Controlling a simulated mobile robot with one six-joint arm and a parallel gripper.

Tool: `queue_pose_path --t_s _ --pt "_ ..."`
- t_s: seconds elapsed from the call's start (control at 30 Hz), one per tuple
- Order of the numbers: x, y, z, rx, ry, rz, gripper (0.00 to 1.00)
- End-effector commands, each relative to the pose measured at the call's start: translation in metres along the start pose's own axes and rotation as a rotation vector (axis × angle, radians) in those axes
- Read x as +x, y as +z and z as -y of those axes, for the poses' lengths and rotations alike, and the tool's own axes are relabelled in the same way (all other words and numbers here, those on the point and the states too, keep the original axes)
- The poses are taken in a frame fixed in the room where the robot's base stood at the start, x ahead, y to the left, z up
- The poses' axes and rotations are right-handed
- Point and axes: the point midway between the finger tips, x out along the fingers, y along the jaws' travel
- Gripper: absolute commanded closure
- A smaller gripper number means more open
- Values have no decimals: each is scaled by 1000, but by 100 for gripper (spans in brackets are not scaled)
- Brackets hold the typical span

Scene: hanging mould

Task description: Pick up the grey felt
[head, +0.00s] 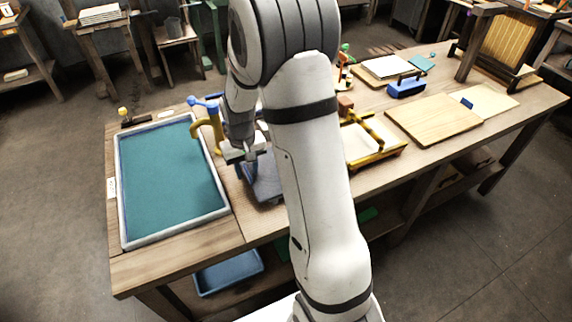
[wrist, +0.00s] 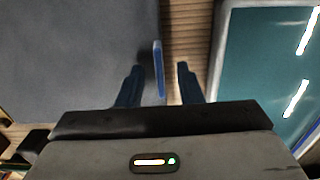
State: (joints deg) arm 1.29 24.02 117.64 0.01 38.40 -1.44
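The grey felt (head: 266,184) lies on the table just right of the blue-green tray, partly hidden behind my arm in the head view. In the wrist view the large flat grey surface (wrist: 75,45) at upper left looks like the felt. My gripper (head: 246,158) is over the felt's left edge. In the wrist view my gripper (wrist: 157,84) is open, its two dark fingers apart. A thin blue upright strip (wrist: 158,68) shows between the fingers, at the grey surface's edge. I cannot tell whether a finger touches it.
A shallow tray of blue-green liquid (head: 121,205) stands close on the left; its rim also shows in the wrist view (wrist: 219,60). A yellow and blue fixture (head: 214,122) rises behind my gripper. A yellow-handled frame (head: 385,152) and wooden board (head: 435,120) lie to the right.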

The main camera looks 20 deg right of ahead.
Motion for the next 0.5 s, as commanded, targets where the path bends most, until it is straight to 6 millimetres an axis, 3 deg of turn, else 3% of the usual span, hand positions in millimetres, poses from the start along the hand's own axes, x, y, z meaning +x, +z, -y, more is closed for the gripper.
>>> queue_pose_path --t_s 0.2,0.5 --pt "1 0 0 1 0 -1 67" --pt "1 0 -1 1 0 -1 91"
